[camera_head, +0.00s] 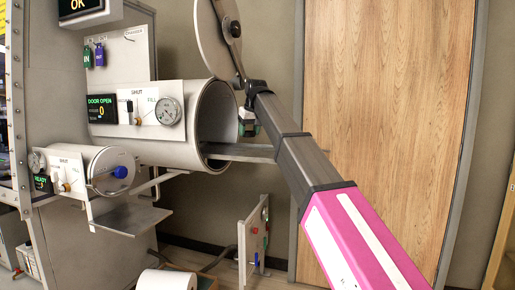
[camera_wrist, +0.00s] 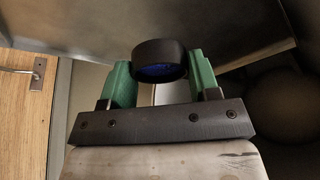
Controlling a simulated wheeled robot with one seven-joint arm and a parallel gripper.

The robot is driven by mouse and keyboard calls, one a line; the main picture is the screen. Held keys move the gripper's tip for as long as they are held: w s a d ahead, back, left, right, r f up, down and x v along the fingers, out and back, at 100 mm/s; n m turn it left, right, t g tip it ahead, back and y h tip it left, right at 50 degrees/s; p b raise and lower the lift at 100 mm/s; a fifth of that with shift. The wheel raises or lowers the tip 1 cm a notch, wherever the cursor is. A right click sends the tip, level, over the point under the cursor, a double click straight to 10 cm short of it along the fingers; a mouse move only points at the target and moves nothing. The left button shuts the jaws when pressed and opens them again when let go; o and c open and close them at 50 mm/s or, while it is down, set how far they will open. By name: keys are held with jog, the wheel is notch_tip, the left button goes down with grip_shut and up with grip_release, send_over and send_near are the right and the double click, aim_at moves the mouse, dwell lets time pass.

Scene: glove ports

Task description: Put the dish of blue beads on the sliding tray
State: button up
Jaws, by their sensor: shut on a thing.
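My gripper (camera_wrist: 160,72) has green fingers, shut on the sides of a small round black dish (camera_wrist: 158,50). Blue beads (camera_wrist: 158,70) show inside the dish. In the camera_head view my gripper (camera_head: 247,123) is at the open mouth of the large round chamber (camera_head: 216,104), and the dish cannot be made out there. The sliding tray (camera_head: 240,152) is a flat grey plate sticking out of the chamber mouth, just below my gripper. Whether the dish touches the tray cannot be told.
The large chamber's round door (camera_head: 216,35) stands open above the mouth. A smaller closed chamber (camera_head: 110,171) with a blue knob sits lower left, with a metal shelf (camera_head: 130,217) below. A control panel (camera_head: 254,240) stands low in the middle. A wooden door (camera_head: 390,110) is behind my arm.

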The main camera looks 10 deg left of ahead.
send_over(258, 152)
jog(key=s+d, duration=0.1)
jog(key=s, duration=0.1)
notch_tip(258, 152, down, 3)
jog(key=shift+w+d+f, duration=0.1)
jog(key=shift+d+f, duration=0.05)
jog(key=shift+f, duration=2)
jog(key=shift+f, duration=0.15)
jog(key=o, duration=0.9)
jog(key=v, duration=1.2)
